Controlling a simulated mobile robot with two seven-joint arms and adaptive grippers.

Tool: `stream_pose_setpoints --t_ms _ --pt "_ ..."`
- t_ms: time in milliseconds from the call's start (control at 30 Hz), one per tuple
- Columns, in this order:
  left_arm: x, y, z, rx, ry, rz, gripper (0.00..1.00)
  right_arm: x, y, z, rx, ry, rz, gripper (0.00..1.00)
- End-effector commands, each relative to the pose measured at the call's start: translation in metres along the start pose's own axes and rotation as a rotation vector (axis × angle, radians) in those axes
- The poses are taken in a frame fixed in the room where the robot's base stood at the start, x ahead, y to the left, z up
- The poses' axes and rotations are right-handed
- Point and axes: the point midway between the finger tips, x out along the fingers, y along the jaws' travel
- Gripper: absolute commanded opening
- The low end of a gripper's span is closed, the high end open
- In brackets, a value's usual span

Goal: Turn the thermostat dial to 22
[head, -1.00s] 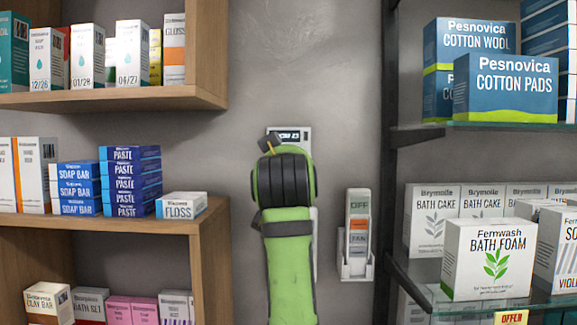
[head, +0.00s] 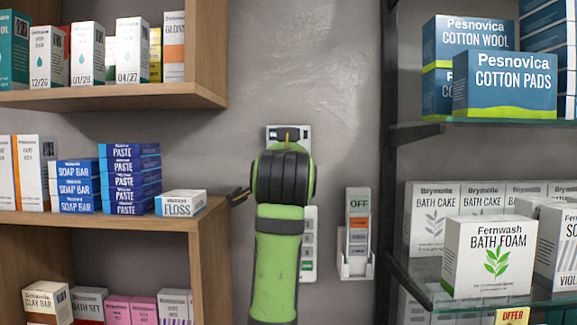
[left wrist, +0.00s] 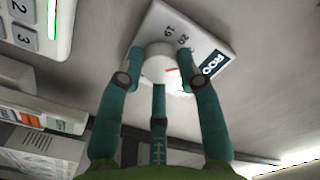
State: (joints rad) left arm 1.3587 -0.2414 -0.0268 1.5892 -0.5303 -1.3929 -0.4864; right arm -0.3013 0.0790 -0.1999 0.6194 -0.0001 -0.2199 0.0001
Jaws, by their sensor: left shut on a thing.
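The thermostat (head: 289,132) is a pale plate on the grey wall. In the head view its top edge and dark display show above my left wrist, which hides the dial. In the left wrist view the white dial (left wrist: 158,68) has a red mark. The numbers 19 and 20 are printed on the plate beside it, and a dark display (left wrist: 213,62) carries part of the word ROOM. The teal fingers of my left gripper (left wrist: 161,54) are shut around the dial. Other numbers are hidden. My right gripper is not in view.
A white keypad (head: 309,245) is on the wall just below, partly behind my left arm. A holder with a remote marked OFF (head: 358,235) hangs to its right. Wooden shelves (head: 100,218) with boxes stand left, a dark-framed glass shelf (head: 450,127) right.

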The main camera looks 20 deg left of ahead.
Motion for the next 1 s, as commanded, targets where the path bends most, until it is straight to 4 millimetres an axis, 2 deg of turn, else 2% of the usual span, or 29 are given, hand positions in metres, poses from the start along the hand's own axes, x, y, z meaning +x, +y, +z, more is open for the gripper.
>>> stream_pose_setpoints --t_ms 33,500,1000 --pt "0.0019 0.0015 0.0052 0.046 -0.013 0.003 0.03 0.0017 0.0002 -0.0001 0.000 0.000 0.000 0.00" --pt "0.0021 0.0011 0.0050 0.389 -0.013 0.006 0.03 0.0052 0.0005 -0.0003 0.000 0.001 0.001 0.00" --pt "0.0019 0.0012 0.0045 0.490 -0.012 0.008 0.03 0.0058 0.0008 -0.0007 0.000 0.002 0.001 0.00"
